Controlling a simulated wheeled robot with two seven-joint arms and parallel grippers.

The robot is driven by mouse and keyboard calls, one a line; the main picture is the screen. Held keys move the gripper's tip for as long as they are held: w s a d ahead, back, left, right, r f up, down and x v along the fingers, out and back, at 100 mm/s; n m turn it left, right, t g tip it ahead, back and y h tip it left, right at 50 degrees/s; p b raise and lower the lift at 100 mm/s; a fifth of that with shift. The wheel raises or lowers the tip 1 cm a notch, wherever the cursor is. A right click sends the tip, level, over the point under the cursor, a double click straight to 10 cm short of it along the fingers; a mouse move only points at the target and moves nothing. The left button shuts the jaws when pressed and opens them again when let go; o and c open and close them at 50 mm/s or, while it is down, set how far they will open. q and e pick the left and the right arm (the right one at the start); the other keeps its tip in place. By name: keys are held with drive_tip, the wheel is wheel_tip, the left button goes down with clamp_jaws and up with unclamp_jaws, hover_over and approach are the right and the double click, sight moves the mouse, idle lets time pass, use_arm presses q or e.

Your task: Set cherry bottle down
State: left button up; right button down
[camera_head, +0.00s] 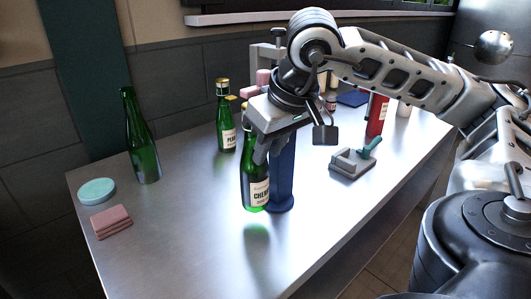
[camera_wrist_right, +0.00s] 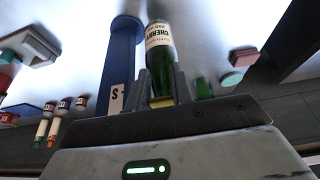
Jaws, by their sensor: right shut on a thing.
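The cherry bottle (camera_head: 255,186) is green glass with a white label reading "CHER", upright near the middle of the metal table. My right gripper (camera_head: 262,150) is shut on its upper part from above and hides the neck and top. In the right wrist view the cherry bottle (camera_wrist_right: 160,48) stands between the two fingers (camera_wrist_right: 162,92), its label readable. The head view shows a reflection on the table below the base; I cannot tell whether the base touches the table. My left gripper is in neither view.
A blue cylinder (camera_head: 284,180) stands close beside the bottle on its right. A green bottle with a "PEAR" label (camera_head: 226,128) and a plain green bottle (camera_head: 142,145) stand further left. A teal disc (camera_head: 97,191), pink block (camera_head: 111,222) and grey tool (camera_head: 353,162) lie around. The table's front (camera_head: 200,250) is clear.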

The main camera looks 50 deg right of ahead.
sight(264, 169)
drive_tip(key=shift+x, duration=1.75)
drive_tip(key=shift+s+f, duration=0.15)
drive_tip(key=shift+f, duration=0.2)
drive_tip(key=c, duration=1.2)
unclamp_jaws()
drive_tip(key=shift+s+r, duration=0.15)
drive_tip(key=shift+r, duration=0.5)
drive_tip(key=p+v, duration=0.1)
drive_tip(key=v, duration=1)
drive_tip(key=shift+p, duration=0.3)
